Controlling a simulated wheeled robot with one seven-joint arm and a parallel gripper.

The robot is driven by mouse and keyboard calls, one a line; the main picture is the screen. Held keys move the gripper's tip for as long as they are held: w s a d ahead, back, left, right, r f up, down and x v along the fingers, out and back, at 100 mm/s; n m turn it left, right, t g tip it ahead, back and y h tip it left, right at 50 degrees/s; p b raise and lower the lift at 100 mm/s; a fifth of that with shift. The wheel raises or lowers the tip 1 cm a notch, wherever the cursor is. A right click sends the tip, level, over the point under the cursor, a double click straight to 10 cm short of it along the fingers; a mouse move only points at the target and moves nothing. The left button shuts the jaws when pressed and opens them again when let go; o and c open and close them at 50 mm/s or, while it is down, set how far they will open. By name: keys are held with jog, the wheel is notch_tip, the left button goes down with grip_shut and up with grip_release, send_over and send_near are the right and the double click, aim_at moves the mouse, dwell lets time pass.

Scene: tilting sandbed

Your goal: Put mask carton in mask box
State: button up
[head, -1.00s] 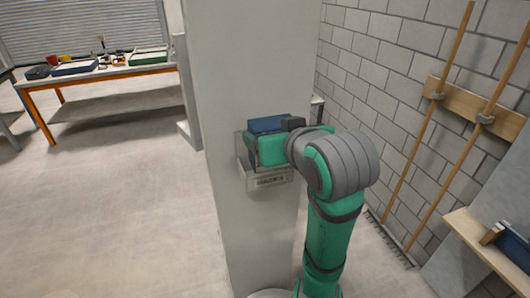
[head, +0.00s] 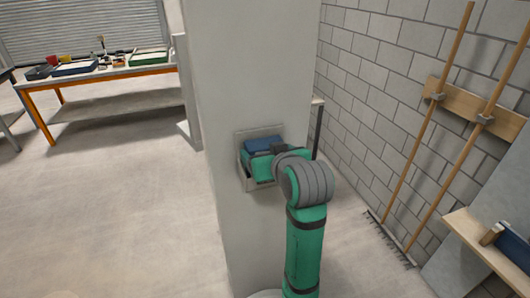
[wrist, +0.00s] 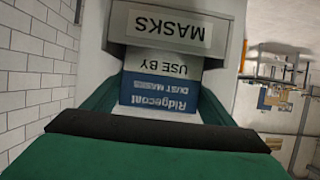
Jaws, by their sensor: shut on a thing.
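The mask carton (head: 264,145) is blue; the wrist view shows its blue "Ridgecoat dust masks" face (wrist: 160,95) and a white "USE BY" band, upside down. The mask box (head: 246,179) is a grey open holder on the pillar. Its front, labelled "MASKS", shows in the wrist view (wrist: 120,35). The carton's white end goes behind the box's front wall, so it is partly inside; the blue part stands out. My gripper (head: 259,164) is shut on the carton, with green fingers on both sides in the wrist view (wrist: 160,100). The carton's bottom is hidden.
The pale pillar (head: 245,60) carries the box. A block wall (head: 365,90) with two long-handled tools stands to the right. A wooden shelf (head: 485,250) is at the lower right. A workbench (head: 110,75) with trays is at the back left. Floor on the left is clear.

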jog(key=shift+f, duration=0.15)
jog(key=o, duration=1.2)
jog(key=shift+s+r, duration=0.15)
jog(key=shift+r, duration=0.05)
jog(key=v, duration=1.1)
jog(key=shift+s+d+r, duration=0.1)
jog(key=shift+s+d, duration=0.05)
jog(key=shift+s, duration=0.2)
